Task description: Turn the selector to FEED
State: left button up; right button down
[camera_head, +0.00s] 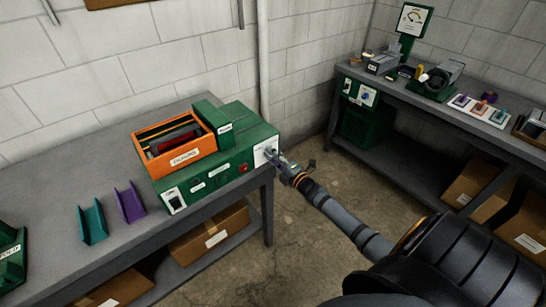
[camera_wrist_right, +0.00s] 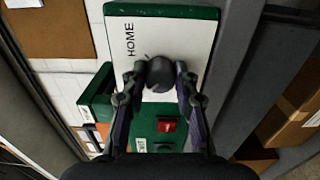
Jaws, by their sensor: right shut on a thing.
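The selector knob (camera_wrist_right: 160,74) is dark and rounded, on a white plate (camera_wrist_right: 185,35) marked HOME in the right wrist view. The plate sits on the end of a green machine (camera_head: 238,140) on the left bench. My right gripper (camera_wrist_right: 160,82) is shut on the knob, one finger on each side. In the head view my right gripper (camera_head: 283,165) reaches the white plate (camera_head: 265,151) from the right and hides the knob. No FEED label is readable; the gripper covers part of the plate. My left gripper is not in view.
An orange bin (camera_head: 177,143) sits on the machine, with a red button (camera_head: 243,168) on its front. Teal (camera_head: 92,222) and purple (camera_head: 130,203) channels stand on the left bench (camera_head: 60,180). A second bench (camera_head: 420,97) holds several items. Floor between is clear.

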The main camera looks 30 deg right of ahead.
jog(key=c, duration=1)
grip_release()
jog(key=shift+s, duration=0.1)
jog(key=s, duration=0.8)
jog(key=s+d, duration=0.1)
jog(key=s, duration=0.2)
jog(key=shift+s, duration=0.4)
jog(key=shift+f, duration=0.1)
